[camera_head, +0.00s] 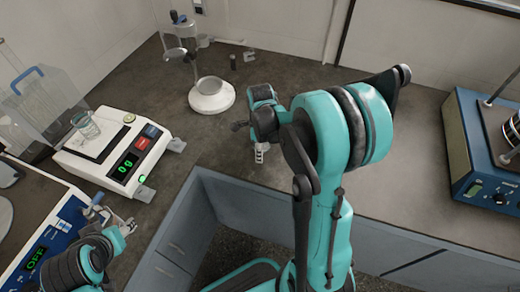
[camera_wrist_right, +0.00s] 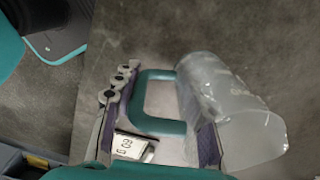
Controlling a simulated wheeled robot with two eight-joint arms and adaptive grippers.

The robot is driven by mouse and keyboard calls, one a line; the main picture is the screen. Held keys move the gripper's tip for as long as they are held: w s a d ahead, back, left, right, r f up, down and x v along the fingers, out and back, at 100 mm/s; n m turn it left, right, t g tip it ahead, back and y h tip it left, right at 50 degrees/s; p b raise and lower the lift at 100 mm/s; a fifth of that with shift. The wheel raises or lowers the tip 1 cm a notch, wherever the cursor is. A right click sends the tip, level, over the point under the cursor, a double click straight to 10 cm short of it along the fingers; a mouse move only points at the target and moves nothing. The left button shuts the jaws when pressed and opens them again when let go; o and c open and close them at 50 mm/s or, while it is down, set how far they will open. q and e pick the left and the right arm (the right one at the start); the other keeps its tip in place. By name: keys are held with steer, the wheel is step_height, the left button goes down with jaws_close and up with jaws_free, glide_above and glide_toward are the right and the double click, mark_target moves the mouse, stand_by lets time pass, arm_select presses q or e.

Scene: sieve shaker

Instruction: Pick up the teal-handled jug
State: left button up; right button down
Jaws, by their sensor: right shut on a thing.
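The teal-handled jug fills the right part of the right wrist view. Its clear, cloudy body (camera_wrist_right: 245,120) lies beside the right finger, and its teal handle (camera_wrist_right: 157,75) is between the fingers. My right gripper (camera_wrist_right: 158,100) is shut on the handle. In the head view my right gripper (camera_head: 260,150) is partly visible over the counter's front edge; the jug is hidden there by my arm. I cannot tell whether the jug touches the counter. My left gripper (camera_head: 123,222) is at lower left, near the blue device; its jaw opening is unclear.
A white scale (camera_head: 120,170) reading 0 g carries a glass beaker (camera_head: 86,126). A blue device (camera_head: 40,235) sits in front of it. A clear case with a blue handle (camera_head: 25,72) and a white-based stand (camera_head: 212,97) are behind. A blue sieve shaker (camera_head: 475,165) stands at right.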

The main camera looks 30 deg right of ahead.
steer(key=shift+r+p, duration=0.4)
steer(key=shift+r, duration=0.4)
steer(key=shift+s+d+r+p, duration=0.15)
steer(key=shift+r+p, duration=0.15)
steer(key=shift+r, duration=0.3)
steer(key=shift+s+r+p, duration=0.1)
steer(key=shift+r+p, duration=0.2)
steer(key=shift+r, duration=0.3)
steer(key=s+d+r+p, duration=0.4)
steer(key=s+d+r, duration=0.2)
steer(key=s, duration=0.3)
steer(key=shift+d+r, duration=0.15)
steer(key=shift+d, duration=0.05)
